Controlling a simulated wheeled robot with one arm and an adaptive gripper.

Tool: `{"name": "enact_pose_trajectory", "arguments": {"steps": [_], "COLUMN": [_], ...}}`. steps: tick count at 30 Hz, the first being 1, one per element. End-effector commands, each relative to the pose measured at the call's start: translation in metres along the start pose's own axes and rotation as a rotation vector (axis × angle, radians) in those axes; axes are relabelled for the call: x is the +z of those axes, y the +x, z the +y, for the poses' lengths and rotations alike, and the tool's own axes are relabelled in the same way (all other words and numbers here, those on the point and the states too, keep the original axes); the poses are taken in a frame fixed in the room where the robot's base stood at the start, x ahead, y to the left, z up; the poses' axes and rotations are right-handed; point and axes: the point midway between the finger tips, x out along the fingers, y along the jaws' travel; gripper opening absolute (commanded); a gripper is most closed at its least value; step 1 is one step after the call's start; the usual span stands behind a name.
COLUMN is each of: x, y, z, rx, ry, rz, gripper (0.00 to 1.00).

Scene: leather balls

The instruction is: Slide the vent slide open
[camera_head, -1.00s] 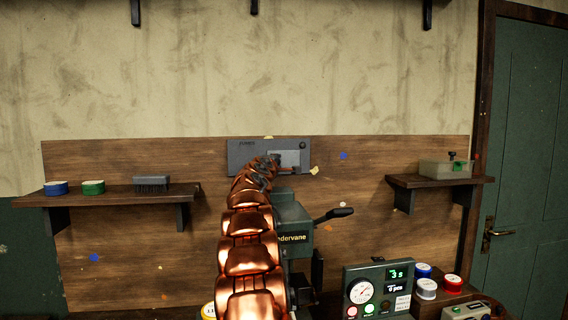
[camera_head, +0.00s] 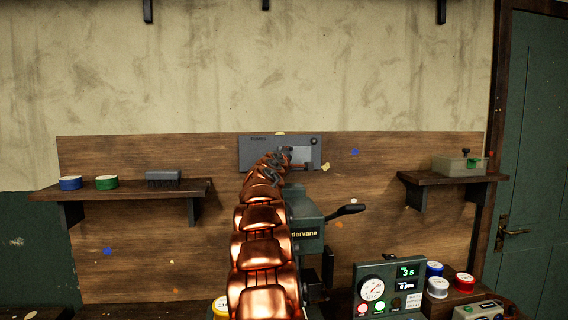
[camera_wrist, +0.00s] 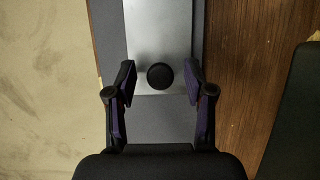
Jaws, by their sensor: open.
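The vent is a dark grey plate (camera_head: 252,152) on the wooden wall board, with a lighter silver slide (camera_head: 302,153) at its right part. In the wrist view, the silver slide (camera_wrist: 160,30) runs along the grey plate (camera_wrist: 160,108). A round black knob (camera_wrist: 160,76) stands near the slide's end. My gripper (camera_wrist: 160,82) is open, with one finger on each side of the knob and a visible gap on both sides. In the head view, my gripper (camera_head: 281,160) is in front of the plate and hides part of the slide and the knob.
A dark green machine with a lever (camera_head: 345,210) stands below the vent, right of my arm. A shelf with a box (camera_head: 457,165) is at right. A gauge panel (camera_head: 388,288) stands lower right.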

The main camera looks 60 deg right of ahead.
Motion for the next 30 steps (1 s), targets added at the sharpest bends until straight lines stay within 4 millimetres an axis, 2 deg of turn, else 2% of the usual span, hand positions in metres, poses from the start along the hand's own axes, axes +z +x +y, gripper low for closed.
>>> {"name": "enact_pose_trajectory", "arguments": {"steps": [30], "x": [0.001], "y": [-0.084], "z": [0.000], "rx": [-0.001], "ry": [-0.004], "rz": [-0.005], "gripper": [0.53]}}
